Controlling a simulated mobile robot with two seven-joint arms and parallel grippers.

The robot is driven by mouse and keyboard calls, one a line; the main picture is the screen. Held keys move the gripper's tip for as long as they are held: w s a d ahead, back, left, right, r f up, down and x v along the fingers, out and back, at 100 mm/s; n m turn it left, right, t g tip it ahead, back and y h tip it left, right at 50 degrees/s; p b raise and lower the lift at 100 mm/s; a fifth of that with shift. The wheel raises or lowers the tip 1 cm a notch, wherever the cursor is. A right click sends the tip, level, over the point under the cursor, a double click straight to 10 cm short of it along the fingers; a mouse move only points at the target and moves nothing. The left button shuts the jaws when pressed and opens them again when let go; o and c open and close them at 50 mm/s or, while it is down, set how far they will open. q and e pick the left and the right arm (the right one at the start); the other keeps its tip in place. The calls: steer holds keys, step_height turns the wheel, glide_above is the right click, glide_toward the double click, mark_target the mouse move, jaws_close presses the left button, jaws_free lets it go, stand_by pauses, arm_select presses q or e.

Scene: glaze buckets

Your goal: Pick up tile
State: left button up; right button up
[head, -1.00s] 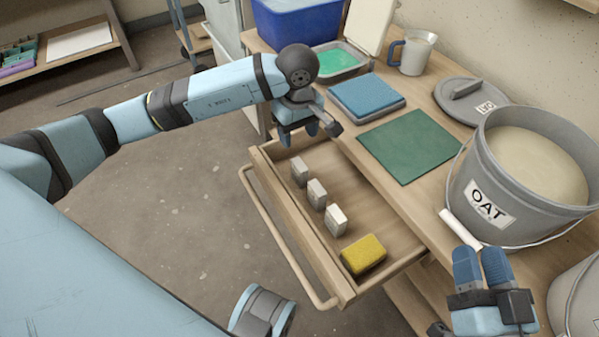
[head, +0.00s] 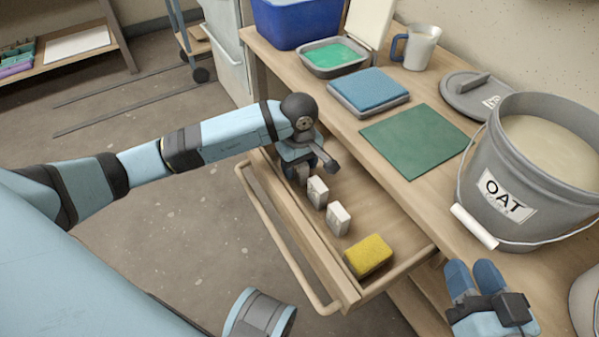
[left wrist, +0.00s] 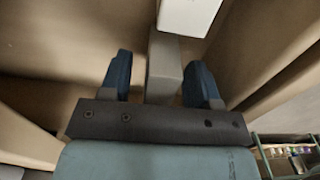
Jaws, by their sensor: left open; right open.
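Small pale grey tiles stand upright in a row in the open drawer (head: 385,225). The middle tile (head: 317,192) and nearest tile (head: 338,219) are clear in the head view; the farthest is mostly hidden by my left gripper (head: 303,172). In the left wrist view this tile (left wrist: 164,68) lies between the two blue fingers of the open left gripper (left wrist: 160,80). Gaps show beside it. Another tile (left wrist: 188,14) is just beyond. My right gripper (head: 477,282) is open and empty, at the lower right near the bench edge.
A yellow sponge (head: 369,256) lies at the drawer's near end. The drawer walls stand close to my left gripper.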

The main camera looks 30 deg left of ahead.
arm_select(q)
jaws_close()
steer(key=shift+r, duration=0.1)
